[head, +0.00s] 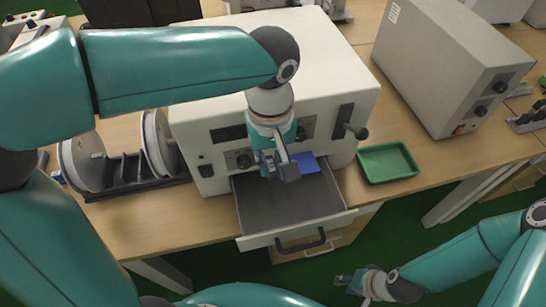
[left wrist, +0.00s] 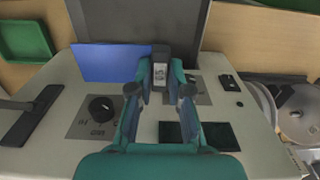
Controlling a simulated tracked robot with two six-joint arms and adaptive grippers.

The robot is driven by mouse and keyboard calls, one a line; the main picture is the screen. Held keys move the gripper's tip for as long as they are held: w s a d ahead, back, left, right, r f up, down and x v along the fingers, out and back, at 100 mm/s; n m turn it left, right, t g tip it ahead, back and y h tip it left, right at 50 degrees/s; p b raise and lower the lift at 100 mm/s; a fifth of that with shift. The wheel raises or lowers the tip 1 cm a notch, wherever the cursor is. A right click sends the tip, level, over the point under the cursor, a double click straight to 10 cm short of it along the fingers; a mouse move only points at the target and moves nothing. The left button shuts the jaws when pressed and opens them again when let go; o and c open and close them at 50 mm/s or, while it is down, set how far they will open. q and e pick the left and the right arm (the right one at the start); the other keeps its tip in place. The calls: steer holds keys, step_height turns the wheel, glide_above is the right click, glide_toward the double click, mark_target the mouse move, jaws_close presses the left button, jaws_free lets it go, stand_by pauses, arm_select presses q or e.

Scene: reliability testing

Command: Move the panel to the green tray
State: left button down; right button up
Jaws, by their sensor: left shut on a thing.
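The blue panel (head: 308,163) is over the back right part of an open drawer of the beige machine. It also shows in the left wrist view (left wrist: 105,62), to the left of the fingers. My left gripper (head: 284,168) is shut on the panel at its edge, where a small grey block with a light label shows between the fingertips (left wrist: 161,72). The green tray (head: 388,162) lies empty on the table to the right of the machine, and its corner shows in the left wrist view (left wrist: 25,38). My right gripper (head: 350,282) is low at the front, away from the table; its jaws are too small to judge.
The open drawer (head: 275,205) juts out past the table's front edge. The beige machine (head: 335,85) has a protruding lever (head: 355,131) between the panel and the tray. White reels (head: 83,160) stand at left. A grey instrument (head: 450,65) stands behind the tray.

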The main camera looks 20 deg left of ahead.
arm_select(q)
steer(key=shift+f+b, duration=5.35)
steer(key=shift+f, duration=1.6)
